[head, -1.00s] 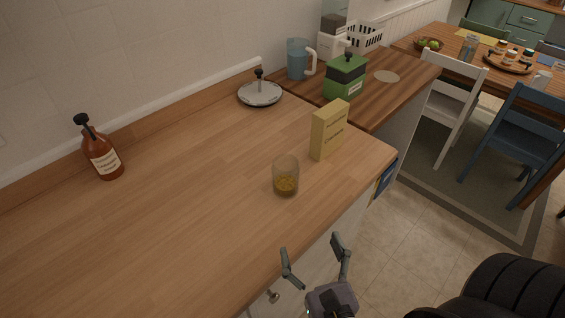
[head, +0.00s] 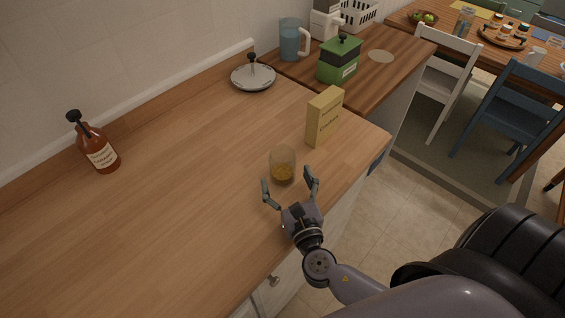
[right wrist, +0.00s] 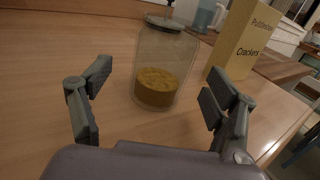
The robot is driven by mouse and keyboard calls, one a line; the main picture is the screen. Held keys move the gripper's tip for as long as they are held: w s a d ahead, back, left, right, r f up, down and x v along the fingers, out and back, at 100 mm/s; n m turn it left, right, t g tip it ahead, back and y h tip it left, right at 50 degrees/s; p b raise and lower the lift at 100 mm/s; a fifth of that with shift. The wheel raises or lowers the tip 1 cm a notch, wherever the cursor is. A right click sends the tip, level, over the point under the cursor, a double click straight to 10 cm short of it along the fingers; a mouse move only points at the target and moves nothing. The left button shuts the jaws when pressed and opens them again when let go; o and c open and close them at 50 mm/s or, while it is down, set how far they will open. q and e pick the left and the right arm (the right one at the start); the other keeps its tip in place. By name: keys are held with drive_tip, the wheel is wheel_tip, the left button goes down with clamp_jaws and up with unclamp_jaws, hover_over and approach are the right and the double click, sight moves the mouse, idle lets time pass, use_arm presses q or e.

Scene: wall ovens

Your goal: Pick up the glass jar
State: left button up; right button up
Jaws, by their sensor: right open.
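The glass jar (head: 283,165) stands upright on the wooden counter (head: 190,160), with a yellow-brown filling in its lower part. It also shows in the right wrist view (right wrist: 160,70), straight ahead, beyond and between the fingers. My right gripper (head: 289,184) is open and empty, just in front of the jar, with its fingertips pointing toward it. In the right wrist view the two fingers (right wrist: 155,98) are spread wide and apart from the jar. My left gripper is not in view.
A yellow crackers box (head: 324,118) stands close to the right of the jar, near the counter's edge. A pan lid (head: 253,77) lies at the back, and a brown bottle (head: 97,148) stands at the left. The counter left of the jar is clear.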

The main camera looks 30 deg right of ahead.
drive_tip(key=p+x, duration=0.1)
drive_tip(key=x, duration=0.3)
drive_tip(key=shift+w+d+p, duration=0.2)
drive_tip(key=shift+w+p, duration=0.15)
drive_tip(key=shift+w+f, duration=0.1)
drive_tip(key=shift+w, duration=0.05)
drive_tip(key=shift+c, duration=0.3)
drive_tip(key=c, duration=1.2)
drive_tip(key=shift+c, duration=0.6)
